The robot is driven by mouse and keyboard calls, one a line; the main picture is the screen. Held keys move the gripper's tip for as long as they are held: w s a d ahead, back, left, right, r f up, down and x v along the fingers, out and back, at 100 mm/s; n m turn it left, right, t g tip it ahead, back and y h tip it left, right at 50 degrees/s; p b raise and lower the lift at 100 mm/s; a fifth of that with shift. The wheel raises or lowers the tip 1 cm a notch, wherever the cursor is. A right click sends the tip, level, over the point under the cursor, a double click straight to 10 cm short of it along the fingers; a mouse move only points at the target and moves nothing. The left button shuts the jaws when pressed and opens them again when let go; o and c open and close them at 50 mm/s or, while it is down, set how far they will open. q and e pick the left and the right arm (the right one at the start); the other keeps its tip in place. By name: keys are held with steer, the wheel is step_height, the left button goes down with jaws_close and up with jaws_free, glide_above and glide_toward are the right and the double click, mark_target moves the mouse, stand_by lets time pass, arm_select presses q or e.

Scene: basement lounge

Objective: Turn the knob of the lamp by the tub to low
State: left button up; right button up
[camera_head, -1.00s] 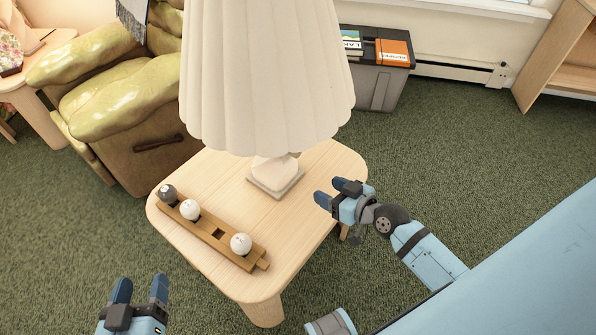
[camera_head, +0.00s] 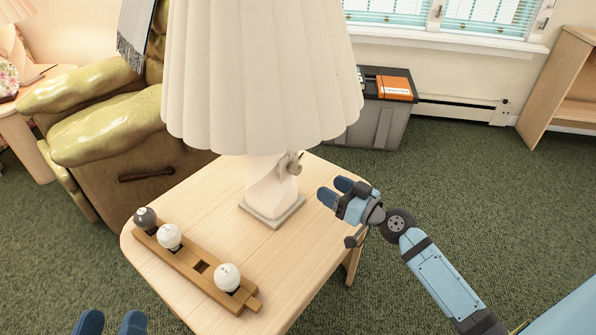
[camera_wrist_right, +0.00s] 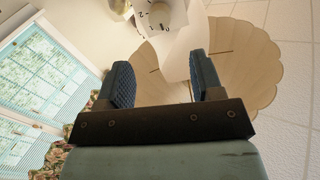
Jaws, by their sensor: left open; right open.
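The lamp has a pleated cream shade (camera_head: 260,75) and a white twisted base (camera_head: 268,190), and stands on a light wood side table (camera_head: 300,225). Its knob (camera_head: 290,163) sticks out from the upper right of the base, just under the shade. In the right wrist view a pale round knob (camera_wrist_right: 172,13) with dark marks on the plate around it shows at the top; its setting is too small to read. My right gripper (camera_head: 331,190) is open and empty, right of the lamp base and apart from it. My left gripper (camera_head: 110,322) is open at the bottom left edge, partly cut off.
A green armchair (camera_head: 115,115) is at left. Carpet at right is clear.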

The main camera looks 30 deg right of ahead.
mark_target(299, 170)
steer(key=x, duration=1.1)
steer(key=c, duration=0.9)
